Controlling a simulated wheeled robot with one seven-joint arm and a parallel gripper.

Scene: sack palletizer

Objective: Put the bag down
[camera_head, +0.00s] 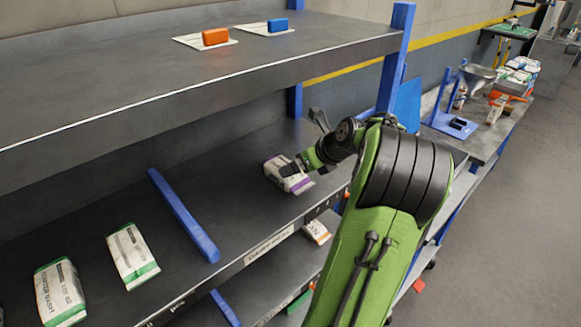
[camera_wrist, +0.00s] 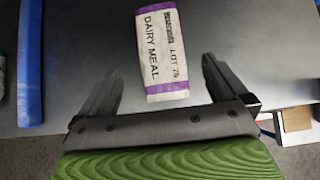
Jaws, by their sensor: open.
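A white bag with purple bands (camera_head: 287,176) lies flat on the middle shelf (camera_head: 238,192). In the wrist view the bag (camera_wrist: 162,50) reads "DAIRY MEAL" and "LOT 25". My gripper (camera_head: 297,168) is over the near right part of the bag in the head view. In the wrist view my gripper (camera_wrist: 163,88) is open, with one finger to each side of the bag's near end and a gap between each finger and the bag.
A blue divider bar (camera_head: 184,216) lies on the shelf left of the bag. Two green-banded bags, one (camera_head: 132,255) nearer the divider and one (camera_head: 60,292) farther left, lie beyond it. The upper shelf (camera_head: 150,75) overhangs, carrying orange (camera_head: 215,37) and blue (camera_head: 278,25) blocks. A blue post (camera_head: 393,60) stands behind my arm.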

